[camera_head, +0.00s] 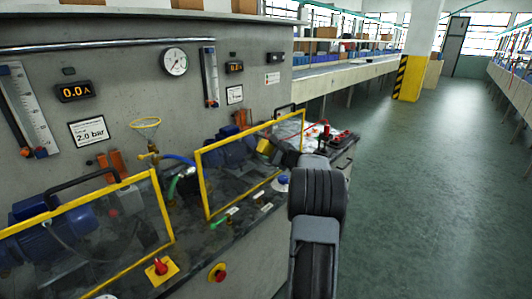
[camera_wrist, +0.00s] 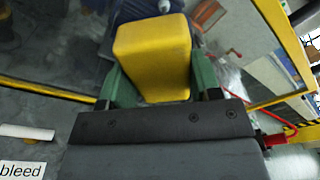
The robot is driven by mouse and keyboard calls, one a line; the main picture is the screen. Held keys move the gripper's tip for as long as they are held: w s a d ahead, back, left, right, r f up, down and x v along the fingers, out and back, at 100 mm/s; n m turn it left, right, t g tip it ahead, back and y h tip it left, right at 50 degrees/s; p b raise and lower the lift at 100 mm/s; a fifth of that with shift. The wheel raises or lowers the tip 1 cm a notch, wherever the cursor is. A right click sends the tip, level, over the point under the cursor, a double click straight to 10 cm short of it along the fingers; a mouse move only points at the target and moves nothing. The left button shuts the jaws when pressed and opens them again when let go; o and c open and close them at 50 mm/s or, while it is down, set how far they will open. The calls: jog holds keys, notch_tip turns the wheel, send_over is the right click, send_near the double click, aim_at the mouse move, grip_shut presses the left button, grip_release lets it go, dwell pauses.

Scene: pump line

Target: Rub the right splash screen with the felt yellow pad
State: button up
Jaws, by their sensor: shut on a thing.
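The felt yellow pad (camera_wrist: 152,52) is a yellow block between the green fingers of my gripper (camera_wrist: 158,86) in the wrist view. My gripper is shut on it. In the head view the pad (camera_head: 264,147) shows small at the end of my gripper (camera_head: 272,150), in front of the right part of the right splash screen. The right splash screen (camera_head: 232,178) is a clear panel in a yellow frame, standing upright on the bench. Its yellow frame (camera_wrist: 288,42) also shows in the wrist view. I cannot tell whether the pad touches the panel.
A blue pump (camera_head: 228,150) stands behind the right screen. The left splash screen (camera_head: 95,240), a red-knobbed switch (camera_head: 160,266) and a red stop button (camera_head: 219,274) are at left. Red-handled items (camera_head: 326,132) lie on the bench's right end. The floor (camera_head: 420,190) at right is clear.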

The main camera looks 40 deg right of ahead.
jog(key=shift+w+d, duration=0.15)
jog(key=shift+d, duration=0.5)
jog(key=shift+f, duration=0.1)
jog(key=shift+b, duration=0.35)
